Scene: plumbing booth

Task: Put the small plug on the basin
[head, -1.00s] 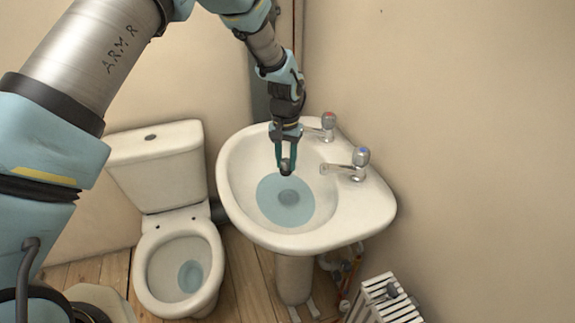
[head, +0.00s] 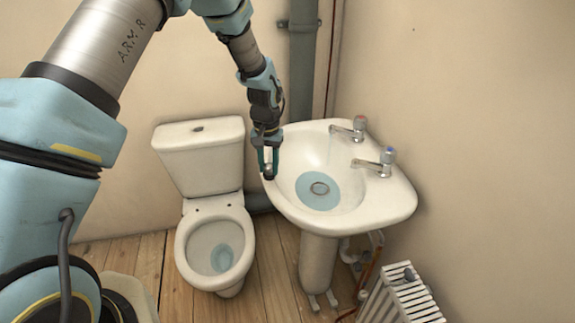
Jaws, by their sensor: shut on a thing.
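The white basin (head: 385,208) stands against the right wall on a pedestal, with a pool of bluish water (head: 340,198) around its round drain (head: 320,188). My gripper (head: 268,168) points down at the basin's left rim in the picture, in front of the gap beside the toilet. It is shut on a small roundish thing at its fingertips, which I take to be the small plug (head: 268,175). The plug is tiny and partly hidden by the fingers. I cannot tell whether it touches the rim.
Two taps (head: 375,163) stand on the basin's back right edge. A toilet (head: 212,215) with an open bowl stands to the left. A white radiator (head: 400,300) with a small dark thing (head: 408,274) on top is at the lower right. A grey pipe (head: 303,60) runs up the corner.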

